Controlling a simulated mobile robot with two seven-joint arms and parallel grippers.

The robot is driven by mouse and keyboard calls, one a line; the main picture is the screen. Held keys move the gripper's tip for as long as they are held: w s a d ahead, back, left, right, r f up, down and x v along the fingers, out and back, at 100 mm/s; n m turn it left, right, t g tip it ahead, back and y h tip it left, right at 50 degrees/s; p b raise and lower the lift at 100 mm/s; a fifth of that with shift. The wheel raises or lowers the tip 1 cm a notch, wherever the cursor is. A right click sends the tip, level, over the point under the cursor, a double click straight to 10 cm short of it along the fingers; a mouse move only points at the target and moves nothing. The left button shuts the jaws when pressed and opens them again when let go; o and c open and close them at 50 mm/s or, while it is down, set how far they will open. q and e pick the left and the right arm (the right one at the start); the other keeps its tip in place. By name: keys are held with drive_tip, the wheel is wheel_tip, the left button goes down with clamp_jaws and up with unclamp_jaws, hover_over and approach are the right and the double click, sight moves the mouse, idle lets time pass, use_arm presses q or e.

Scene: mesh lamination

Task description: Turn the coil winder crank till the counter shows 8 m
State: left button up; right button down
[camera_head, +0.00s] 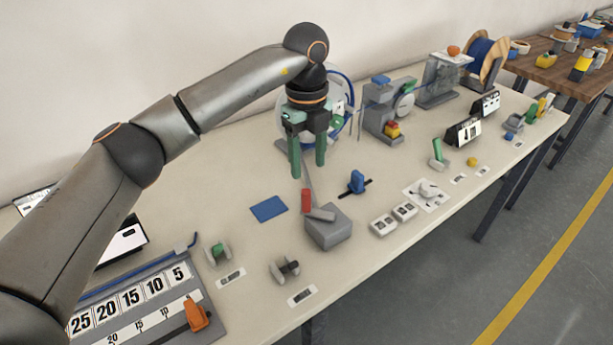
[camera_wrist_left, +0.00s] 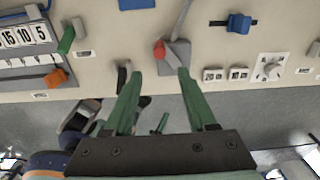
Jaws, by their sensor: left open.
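A grey box (camera_head: 328,230) with a grey arm and an upright red knob (camera_head: 306,201) stands mid-table and looks like a crank. The red knob (camera_wrist_left: 159,50) also shows in the left wrist view, just beyond and between the fingertips. A white reel with a blue rim (camera_head: 340,122) stands behind my left gripper, which partly hides it. I cannot tell which of these is the coil winder. My left gripper (camera_head: 308,170) is open and empty, pointing down above the table; its fingers (camera_wrist_left: 160,75) appear apart from the knob. I cannot make out a counter reading. My right gripper is out of view.
A scale board (camera_head: 150,312) with an orange slider (camera_head: 196,315) lies front left. A blue pad (camera_head: 269,208), a blue clamp-like piece (camera_head: 357,182) and white boxes (camera_head: 383,226) lie near the grey box. A grey machine (camera_head: 382,116) stands behind. The table's front edge is close.

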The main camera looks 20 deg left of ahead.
sight(306, 201)
use_arm(q)
drive_tip(key=shift+w+a+r, duration=0.2)
drive_tip(key=shift+w+a, duration=0.1)
drive_tip(key=shift+w+f, duration=0.1)
drive_tip(key=shift+f, duration=0.1)
wheel_tip(306, 201, down, 12)
drive_tip(key=shift+p, duration=0.75)
clamp_jaws()
